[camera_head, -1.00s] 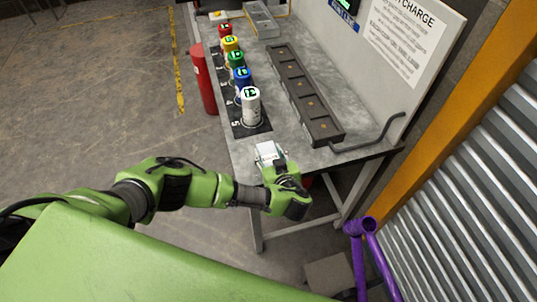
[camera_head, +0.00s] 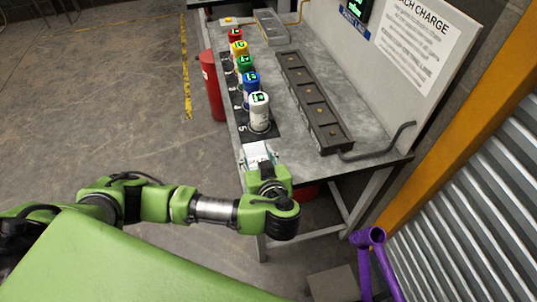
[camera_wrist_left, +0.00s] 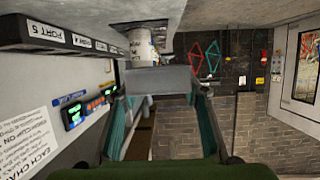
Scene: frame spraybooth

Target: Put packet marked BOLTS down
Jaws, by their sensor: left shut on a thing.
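My left gripper (camera_head: 262,165) is shut on a pale packet (camera_head: 257,152) at the near end of the grey workbench (camera_head: 290,155). The packet is just in front of the white canister (camera_head: 259,112). In the left wrist view the packet (camera_wrist_left: 163,79) spans the space between the two fingers as a plain grey face, with the white canister (camera_wrist_left: 140,45) close beyond it. No marking on the packet is readable. I cannot tell whether it touches the bench. My right gripper is not in view.
Red, yellow, green and blue canisters stand in a row behind the white one on a dark numbered mat (camera_head: 264,131). A dark slotted charger rack (camera_head: 315,105) lies to their right. A bare strip of bench separates them. A purple frame (camera_head: 370,240) stands at the lower right.

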